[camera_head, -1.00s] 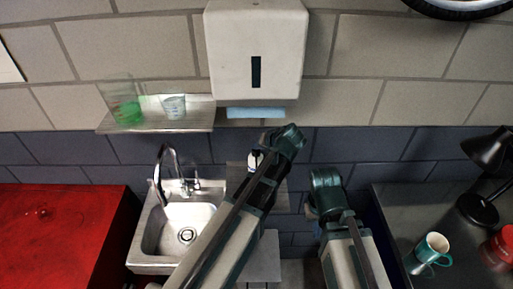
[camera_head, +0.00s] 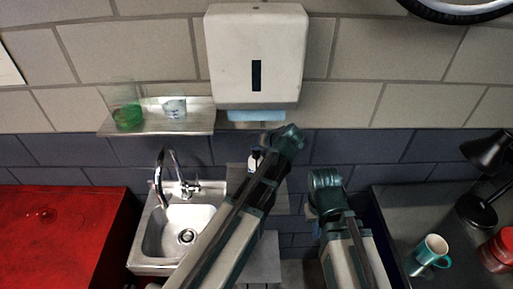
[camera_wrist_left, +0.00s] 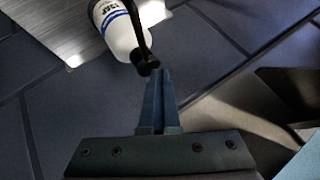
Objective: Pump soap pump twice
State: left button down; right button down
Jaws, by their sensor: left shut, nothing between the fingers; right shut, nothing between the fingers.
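The soap pump (camera_wrist_left: 122,32) is a white bottle with blue lettering and a black pump head. In the left wrist view it stands just past the tips of my left gripper (camera_wrist_left: 157,80), whose fingers are together and empty. The black spout end shows right by the fingertips; I cannot tell whether they touch. In the head view the soap pump (camera_head: 255,160) is mostly hidden behind my left arm and gripper (camera_head: 285,138). My right gripper (camera_head: 325,185) is shut and empty, low and to the right of the soap.
A metal sink (camera_head: 186,236) with a faucet is left of my left arm. A paper towel dispenser (camera_head: 256,60) hangs above. A shelf (camera_head: 155,125) holds cups. A red cabinet (camera_head: 60,235) stands left; a dark bench with a mug (camera_head: 430,252) and lamp (camera_head: 485,165) stands right.

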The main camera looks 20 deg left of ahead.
aim_at(258, 152)
pick_arm(q)
notch_tip(258, 152, up, 6)
jog(key=p, duration=0.5)
jog(key=shift+w+f, duration=0.1)
jog(key=shift+f, duration=0.15)
jog(key=s+d+f+b, duration=0.1)
jog(key=s+f+b, duration=0.1)
jog(key=f, duration=0.1)
jog(key=s+d+f+m+g+h+b, duration=0.1)
jog(key=s+d+f+b, duration=0.1)
jog(key=s+f+b, duration=0.1)
jog(key=s+d+f+g+h+b, duration=0.1)
jog(key=s+f+b, duration=0.1)
jog(key=f, duration=0.3)
jog(key=shift+s+d+m+b, duration=0.15)
jog(key=shift+s+m+b, duration=0.2)
jog(key=shift+s, duration=0.35)
jog(key=s+d+f+m+g+h+b, duration=0.1)
jog(key=s+d+f+g+h+b, duration=0.1)
jog(key=s+d+f+b, duration=0.2)
jog(key=s+d+f+m+g+h+b, duration=0.1)
jog(key=s+d+f+m+h+b, duration=0.1)
jog(key=s+d+f+b, duration=0.2)
jog(key=s+f, duration=0.3)
jog(key=s, duration=0.4)
jog(key=shift+f+g+b, duration=0.3)
jog(key=shift+f+g, duration=0.1)
